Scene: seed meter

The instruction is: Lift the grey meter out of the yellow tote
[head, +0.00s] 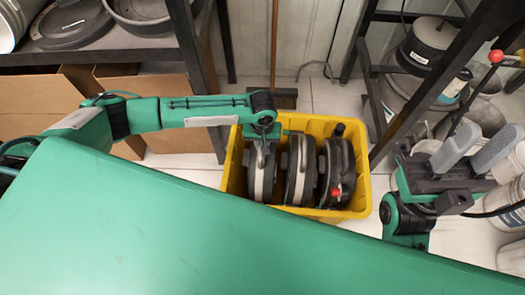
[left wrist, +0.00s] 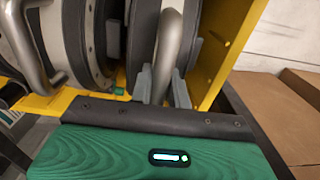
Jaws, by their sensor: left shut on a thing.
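The yellow tote (head: 365,188) stands on the floor and holds three upright round meters side by side. The leftmost, a grey-banded meter (head: 262,178), is under my left gripper (head: 264,146). In the left wrist view, the fingers of my left gripper (left wrist: 163,88) are closed on either side of this meter's bent metal handle (left wrist: 168,40). The meter's lower part is hidden inside the tote. My right gripper (head: 488,138) is empty, its two grey fingers spread apart, to the right of the tote.
A middle meter (head: 300,170) and a dark meter with a red knob (head: 337,170) stand close beside the held one. Cardboard boxes (head: 165,100) are to the left. Dark shelf frames rise behind on both sides. Buckets (head: 511,190) crowd the right, near my right gripper.

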